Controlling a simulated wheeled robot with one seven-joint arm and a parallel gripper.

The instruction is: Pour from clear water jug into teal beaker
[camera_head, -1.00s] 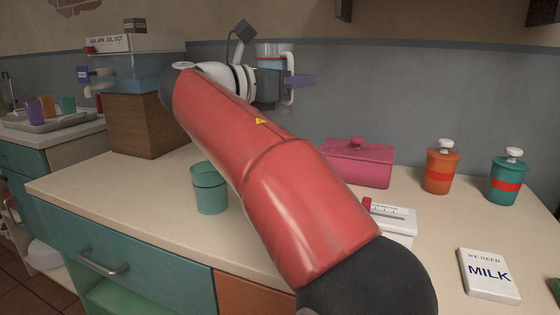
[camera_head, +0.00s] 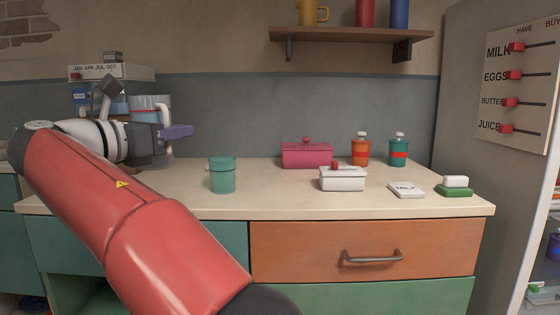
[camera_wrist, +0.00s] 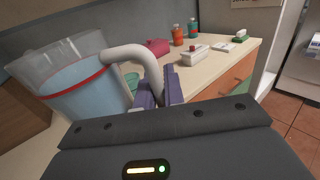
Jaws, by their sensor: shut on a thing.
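The clear water jug (camera_head: 151,103) has a white handle, a red band and bluish water inside. My gripper (camera_head: 178,132) is shut on its handle, and the jug is held in the air above the counter's left part. In the wrist view the jug (camera_wrist: 75,88) fills the left side, looking slightly tilted there, and the purple fingers (camera_wrist: 160,88) close on the white handle. The teal beaker (camera_head: 222,176) stands upright on the counter, right of and below the jug. In the wrist view part of it (camera_wrist: 132,80) shows behind the handle. Its inside is not visible.
A white box with a red knob (camera_head: 343,178), a pink box (camera_head: 307,155), an orange bottle (camera_head: 361,150) and a teal bottle (camera_head: 398,151) stand to the right. The counter around the beaker is clear. A shelf (camera_head: 350,34) hangs above.

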